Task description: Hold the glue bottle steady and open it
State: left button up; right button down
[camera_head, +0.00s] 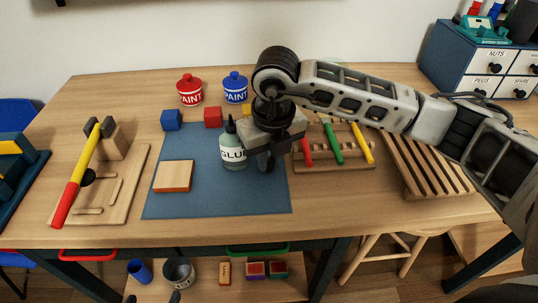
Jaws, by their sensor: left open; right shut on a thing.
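The glue bottle (233,155), pale with a GLUE label and a dark pointed cap (230,125), stands upright on the blue mat (220,200). The cap is on the bottle. My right gripper (251,150) reaches in from the right and is shut on the bottle's right side; its own body hides part of the contact. Dark tips of my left gripper (153,298) show at the bottom edge, apart and empty, well below and left of the bottle; the rest of it is out of view.
A wooden block (173,176) lies on the mat. Red (190,90) and blue (235,88) paint pots and small cubes stand behind. A hammer (77,178) rests on a board at left. A tool rack (335,165) stands right of my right gripper. The mat's front is clear.

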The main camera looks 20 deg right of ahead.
jog(key=shift+f+b, duration=0.25)
jog(key=shift+b, duration=0.05)
jog(key=c, duration=1.4)
grip_release()
jog(key=shift+r, duration=0.15)
